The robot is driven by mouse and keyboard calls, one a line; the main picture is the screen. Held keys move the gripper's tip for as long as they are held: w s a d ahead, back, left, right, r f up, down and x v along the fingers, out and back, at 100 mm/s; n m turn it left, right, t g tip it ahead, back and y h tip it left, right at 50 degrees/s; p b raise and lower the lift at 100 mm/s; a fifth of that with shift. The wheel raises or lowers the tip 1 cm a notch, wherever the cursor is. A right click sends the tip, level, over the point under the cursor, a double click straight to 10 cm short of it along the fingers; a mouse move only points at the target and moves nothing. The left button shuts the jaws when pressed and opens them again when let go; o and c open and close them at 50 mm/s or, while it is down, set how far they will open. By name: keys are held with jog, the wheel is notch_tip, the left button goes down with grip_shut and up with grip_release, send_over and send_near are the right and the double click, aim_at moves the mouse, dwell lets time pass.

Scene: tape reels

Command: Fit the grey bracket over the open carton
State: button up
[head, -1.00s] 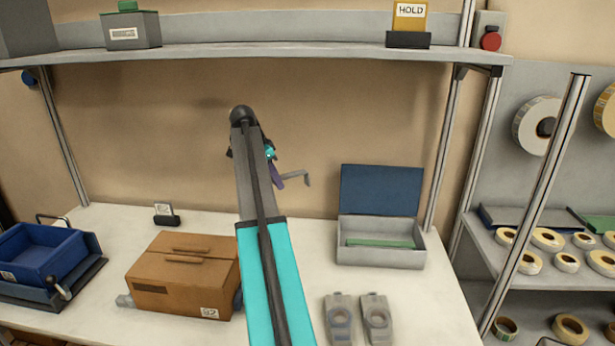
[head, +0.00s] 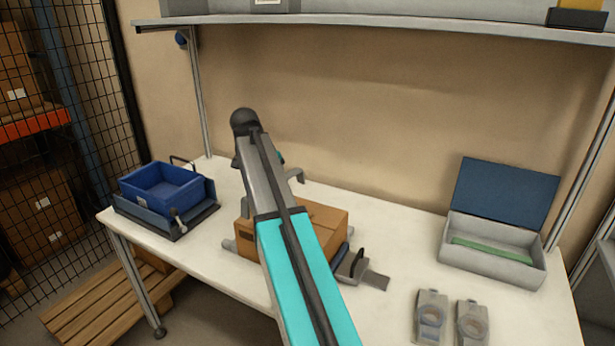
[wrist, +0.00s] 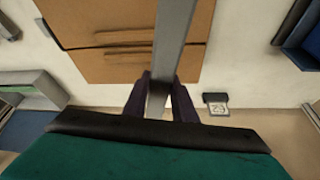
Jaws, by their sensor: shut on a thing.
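The grey bracket shows in the wrist view (wrist: 175,45) as a long flat bar, and its bent end shows in the head view (head: 296,174). My gripper (wrist: 162,82) is shut on it, with a dark finger on each side. The bar extends above the brown carton (wrist: 110,65); I cannot tell whether they touch. The carton also shows in the head view (head: 327,218), partly hidden behind my arm. Its top flaps look nearly flat, with raised strips along the seam. In the head view my arm hides most of the gripper and bracket.
A blue bin (head: 163,188) stands on the left of the table. A grey box with a blue lid (head: 495,262) stands at the right. Two grey pieces with round holes (head: 431,315) lie at the front right. A grey clamp-like part (head: 358,266) sits beside the carton.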

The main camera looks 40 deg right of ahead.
jog(key=s+a+f+n+t+y+b, duration=0.1)
jog(key=a+n, duration=0.6)
jog(key=a, duration=0.7)
jog(key=s+a+f+n+t+y+b, duration=0.1)
jog(key=s+a+f+n+t+y, duration=0.1)
jog(key=a+n, duration=0.6)
jog(key=shift+a+f+t+y, duration=0.3)
jog(key=shift+a+f+y, duration=0.55)
jog(key=shift+a, duration=2.7)
jog(key=shift+f+h, duration=0.2)
jog(key=shift+h, duration=0.05)
jog(key=shift+s, duration=0.1)
